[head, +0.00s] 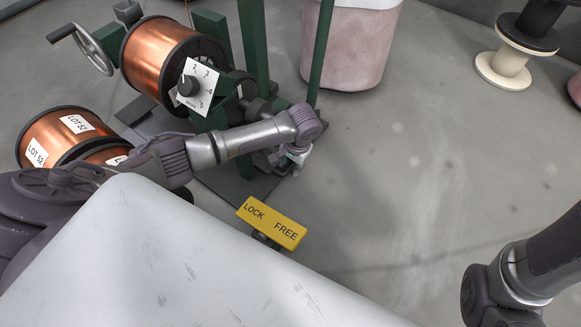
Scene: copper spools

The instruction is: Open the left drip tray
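My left arm reaches in from the left across the foot of a green winding stand. Its gripper (296,162) points down at the right edge of the stand's dark base plate (238,188). The fingers are small and mostly hidden by the wrist, so I cannot tell whether they are open or touch anything. I cannot clearly make out a drip tray; the area under the stand is partly covered by my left arm. My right arm shows at the lower right, but its gripper is outside the picture.
The stand carries a copper spool (157,57), a numbered dial (194,86) and a handwheel (92,50). Another copper spool (40,141) lies at left. A yellow LOCK/FREE pedal (271,223) is near the gripper.

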